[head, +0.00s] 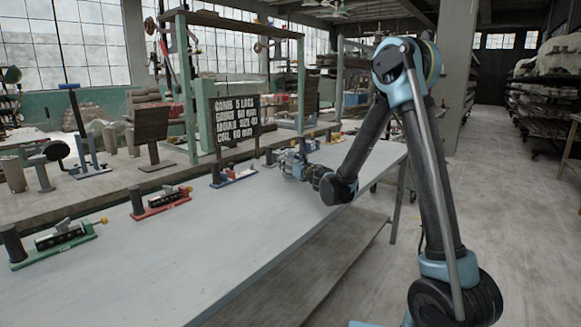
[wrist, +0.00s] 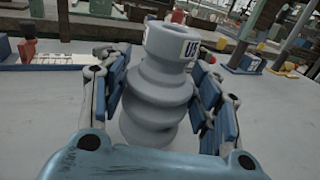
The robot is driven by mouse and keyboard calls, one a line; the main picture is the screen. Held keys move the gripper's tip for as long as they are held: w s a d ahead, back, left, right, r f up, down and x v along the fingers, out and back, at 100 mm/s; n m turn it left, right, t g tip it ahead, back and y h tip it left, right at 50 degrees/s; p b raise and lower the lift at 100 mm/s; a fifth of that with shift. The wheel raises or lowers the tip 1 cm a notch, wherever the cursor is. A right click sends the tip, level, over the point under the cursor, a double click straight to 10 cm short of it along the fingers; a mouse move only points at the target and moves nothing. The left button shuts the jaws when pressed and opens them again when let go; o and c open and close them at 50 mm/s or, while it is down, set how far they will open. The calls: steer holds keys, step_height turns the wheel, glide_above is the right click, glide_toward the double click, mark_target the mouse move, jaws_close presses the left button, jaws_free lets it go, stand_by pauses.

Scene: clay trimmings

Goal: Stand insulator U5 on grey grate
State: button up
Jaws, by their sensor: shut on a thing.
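A grey ribbed insulator (wrist: 158,90) fills the middle of the wrist view, with a label near its top that seems to read U5. My gripper (wrist: 160,105) has its blue finger pads on both sides of it and is shut on it. The insulator stands roughly upright in the grip; whether its base touches the table is hidden by my gripper's body. In the head view my gripper (head: 294,166) is over the far part of the long table, and the insulator is too small to make out clearly. I cannot pick out a grey grate in either view.
The pale table (head: 190,250) is mostly bare. Along its far edge stand a green-based fixture (head: 52,244), a red-based fixture (head: 160,202) and a blue-based fixture (head: 233,177). A black sign (head: 236,122) with white lettering stands behind them. Open floor lies to the right.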

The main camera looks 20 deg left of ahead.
steer(key=shift+f, duration=0.3)
steer(key=o, duration=1.7)
steer(key=v, duration=1.2)
